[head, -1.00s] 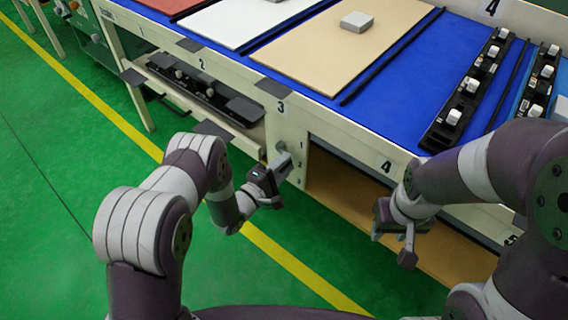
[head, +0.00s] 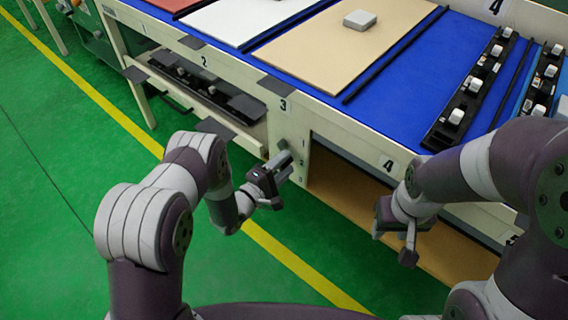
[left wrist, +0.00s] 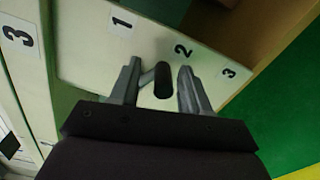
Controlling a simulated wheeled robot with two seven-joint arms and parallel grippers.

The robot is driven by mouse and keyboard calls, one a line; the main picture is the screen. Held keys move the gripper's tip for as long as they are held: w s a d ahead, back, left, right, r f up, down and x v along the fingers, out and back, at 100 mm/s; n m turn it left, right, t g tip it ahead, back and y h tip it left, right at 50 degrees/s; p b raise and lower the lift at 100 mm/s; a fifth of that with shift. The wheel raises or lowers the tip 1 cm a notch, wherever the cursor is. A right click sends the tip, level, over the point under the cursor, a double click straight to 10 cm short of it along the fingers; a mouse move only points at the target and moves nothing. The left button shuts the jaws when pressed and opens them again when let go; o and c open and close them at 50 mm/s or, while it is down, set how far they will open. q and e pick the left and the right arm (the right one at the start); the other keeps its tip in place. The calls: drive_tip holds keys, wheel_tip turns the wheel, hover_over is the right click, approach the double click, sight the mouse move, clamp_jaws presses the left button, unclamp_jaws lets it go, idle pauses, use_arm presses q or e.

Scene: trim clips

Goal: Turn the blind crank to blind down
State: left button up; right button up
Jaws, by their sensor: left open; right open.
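The blind crank has a dark rounded knob (left wrist: 163,82) with a short grey arm on its left, in front of a pale panel (left wrist: 85,45) marked 1, 2 and 3. My left gripper (left wrist: 160,75) is open, with one finger on each side of the knob. I cannot tell whether either finger touches it. In the head view my left gripper (head: 288,165) is at the panel below the table's front edge and largely hides the crank. My right gripper (head: 392,248) is open and apart from the crank, in front of the table's lower opening.
The long table (head: 340,125) has a blue top with a tan board (head: 310,50) and black strips of pale clips (head: 470,95). A shelf (head: 200,95) with dark parts is left of the panel. The green floor (head: 60,190) is clear around its yellow line.

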use_arm(q)
drive_tip(key=p+v, duration=0.3)
drive_tip(key=v, duration=0.9)
drive_tip(key=shift+s, duration=0.1)
